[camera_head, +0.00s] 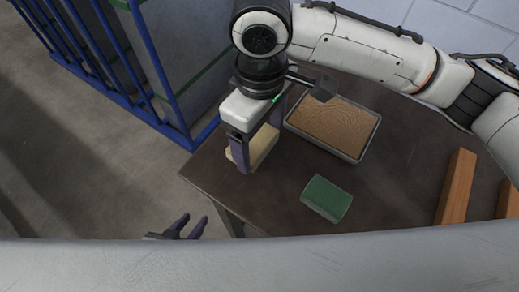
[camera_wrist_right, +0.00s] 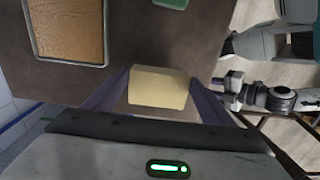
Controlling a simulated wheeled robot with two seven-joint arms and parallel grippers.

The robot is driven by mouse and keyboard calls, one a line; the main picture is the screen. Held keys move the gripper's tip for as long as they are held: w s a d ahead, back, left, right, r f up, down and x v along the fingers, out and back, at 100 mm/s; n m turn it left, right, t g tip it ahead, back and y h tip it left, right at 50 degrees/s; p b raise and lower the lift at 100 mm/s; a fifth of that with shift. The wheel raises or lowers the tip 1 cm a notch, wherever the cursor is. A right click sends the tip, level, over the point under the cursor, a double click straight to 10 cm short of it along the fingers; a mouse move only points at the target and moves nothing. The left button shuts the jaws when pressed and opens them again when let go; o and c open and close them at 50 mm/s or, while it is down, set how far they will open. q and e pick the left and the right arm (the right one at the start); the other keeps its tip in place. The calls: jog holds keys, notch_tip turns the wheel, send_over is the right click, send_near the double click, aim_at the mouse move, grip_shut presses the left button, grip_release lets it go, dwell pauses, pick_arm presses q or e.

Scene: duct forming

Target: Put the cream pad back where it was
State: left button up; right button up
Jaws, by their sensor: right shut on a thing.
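The cream pad (camera_head: 264,146) is a pale block between the purple fingers of my right gripper (camera_head: 252,150), over the left corner of the dark table. In the right wrist view, the cream pad (camera_wrist_right: 158,88) sits between the two fingers of the right gripper (camera_wrist_right: 160,95), which is shut on it. I cannot tell whether the pad touches the table top. My left gripper (camera_head: 186,228) is below the table's front left edge, its two purple fingers apart and empty.
A grey tray (camera_head: 356,157) with a brown, grainy filling lies behind and right of the pad. A green block (camera_head: 326,198) lies near the front of the table (camera_head: 400,180). Wooden bars (camera_head: 457,187) lie at the right. A blue rack (camera_head: 160,75) stands beyond the table's left edge.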

aim_at(261, 144)
jog(key=shift+f, duration=2.2)
jog(key=shift+f, duration=0.15)
jog(key=o, duration=1.1)
notch_tip(261, 144, up, 12)
jog(key=shift+p, duration=0.4)
jog(key=shift+r, duration=0.2)
